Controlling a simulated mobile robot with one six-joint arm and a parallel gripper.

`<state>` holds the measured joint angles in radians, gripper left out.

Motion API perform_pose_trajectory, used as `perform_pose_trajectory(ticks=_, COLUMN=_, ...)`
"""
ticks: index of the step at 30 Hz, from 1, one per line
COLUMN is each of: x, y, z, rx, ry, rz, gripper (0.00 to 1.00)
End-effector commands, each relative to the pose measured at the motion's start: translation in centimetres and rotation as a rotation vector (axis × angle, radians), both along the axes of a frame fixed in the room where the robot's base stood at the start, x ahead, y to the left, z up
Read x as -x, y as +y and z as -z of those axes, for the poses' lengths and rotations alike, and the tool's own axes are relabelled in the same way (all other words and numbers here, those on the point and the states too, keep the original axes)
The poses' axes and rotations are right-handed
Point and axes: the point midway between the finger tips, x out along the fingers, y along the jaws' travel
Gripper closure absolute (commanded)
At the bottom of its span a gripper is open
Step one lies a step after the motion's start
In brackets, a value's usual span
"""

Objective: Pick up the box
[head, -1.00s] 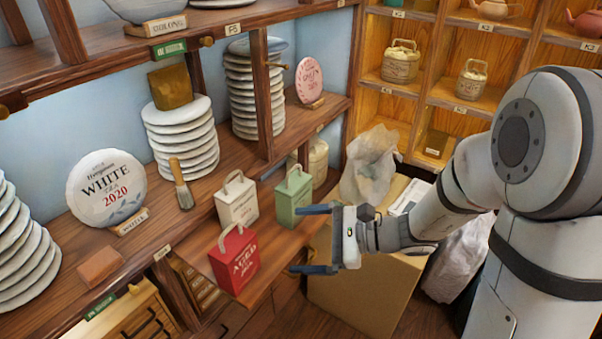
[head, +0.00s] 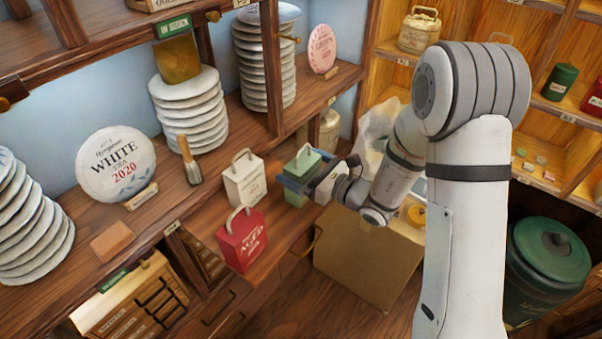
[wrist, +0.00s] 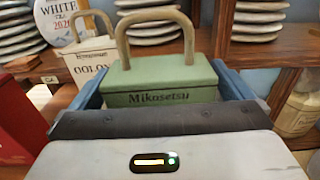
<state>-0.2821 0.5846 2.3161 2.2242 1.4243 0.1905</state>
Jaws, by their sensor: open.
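A small green box (head: 303,160) with an arched handle stands on the wooden shelf ledge, right of a white box (head: 244,182) and a red box (head: 242,242), which have similar handles. My gripper (head: 297,176) is at the green box and partly hides it in the head view. In the wrist view the green box (wrist: 165,82), lettered "Mikosetsu", sits between my two blue fingers, one on each side. My gripper is open; I cannot tell whether either finger touches the box. The white box (wrist: 88,62) is just beyond the left finger, and the red box (wrist: 18,125) is at the left edge.
A large cardboard box (head: 365,262) stands below the ledge on the right. Stacks of pale round tea cakes (head: 190,120), a "White 2020" cake (head: 116,165) and a brush (head: 188,160) are on the shelf behind. A shelf post (head: 270,65) rises behind the boxes.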

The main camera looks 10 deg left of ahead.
Motion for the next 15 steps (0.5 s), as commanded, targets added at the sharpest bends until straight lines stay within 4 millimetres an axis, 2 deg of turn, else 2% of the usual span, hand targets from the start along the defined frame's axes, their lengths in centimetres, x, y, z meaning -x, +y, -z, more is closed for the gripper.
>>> perform_pose_trajectory(ticks=3, x=-0.42, y=1.22, z=0.03, rx=0.001, ry=0.002, rz=-0.002, gripper=0.00)
perform_pose_trajectory(ticks=11, x=-0.52, y=1.49, z=0.16, rx=0.002, ry=0.001, rz=-0.001, gripper=0.00)
perform_pose_trajectory(ticks=15, x=-0.50, y=1.50, z=0.15, rx=0.002, ry=0.001, rz=-0.002, gripper=0.11)
